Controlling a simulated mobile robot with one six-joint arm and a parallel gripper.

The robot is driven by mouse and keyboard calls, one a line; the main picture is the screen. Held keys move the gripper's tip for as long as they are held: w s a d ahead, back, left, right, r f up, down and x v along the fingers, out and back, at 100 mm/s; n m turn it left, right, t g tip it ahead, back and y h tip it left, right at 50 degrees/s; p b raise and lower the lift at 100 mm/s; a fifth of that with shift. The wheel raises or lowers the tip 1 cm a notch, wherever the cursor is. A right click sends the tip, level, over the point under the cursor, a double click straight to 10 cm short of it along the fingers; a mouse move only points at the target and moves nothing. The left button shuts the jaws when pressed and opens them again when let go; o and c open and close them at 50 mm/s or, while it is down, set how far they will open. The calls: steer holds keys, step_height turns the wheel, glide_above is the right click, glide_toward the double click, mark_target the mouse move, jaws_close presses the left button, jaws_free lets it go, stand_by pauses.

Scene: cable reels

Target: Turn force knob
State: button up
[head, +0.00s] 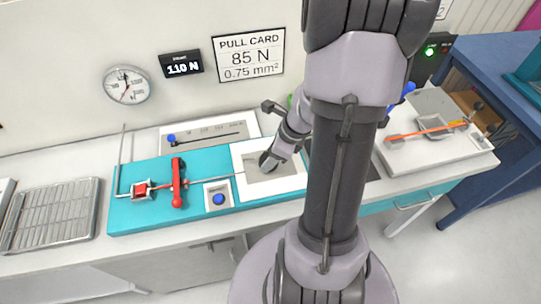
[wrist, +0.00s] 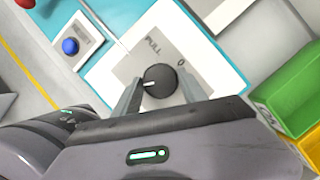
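The force knob (wrist: 160,84) is a dark round knob with a white pointer line, on a grey plate marked "PULL" in the wrist view. The pointer points left in that view. My gripper (wrist: 160,90) has its two grey fingers spread on either side of the knob, with slim gaps showing. In the head view my gripper (head: 268,163) is down over the white-bordered plate (head: 291,182) and hides the knob. The display (head: 181,65) reads 110 N. The pull card (head: 249,56) reads 85 N, 0.75 mm².
The teal bench rig (head: 150,212) carries a red lever (head: 178,185) and a blue button (head: 218,199) left of the plate. Green (wrist: 290,92) and yellow (wrist: 309,142) bins stand close right of my gripper. A wire rack (head: 52,213) lies far left.

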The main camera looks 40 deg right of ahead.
steer(key=o, duration=0.3)
steer(key=p+v, duration=0.8)
steer(key=v, duration=0.9)
steer(key=shift+s+d+r, duration=0.15)
steer(key=shift+s, duration=0.05)
steer(key=w+a+r+n+b, duration=0.2)
steer(key=a+n+b, duration=0.1)
steer(key=a+n, duration=0.45)
steer(key=w+a+r+n+b, duration=0.1)
steer(key=w+a+n+b, duration=0.2)
steer(key=a+n, duration=0.5)
steer(key=s+a+n+b, duration=0.1)
steer(key=s+a+n, duration=0.1)
steer(key=a+n, duration=0.1)
steer(key=s+a+r+n+t+b, duration=0.1)
steer(key=s+a+n, duration=0.1)
steer(key=a+n, duration=0.2)
steer(key=s+a+r+n+t+b, duration=0.1)
steer(key=a+n, duration=0.2)
steer(key=a, duration=0.2)
steer(key=shift+s+n, duration=0.35)
steer(key=shift+s, duration=0.05)
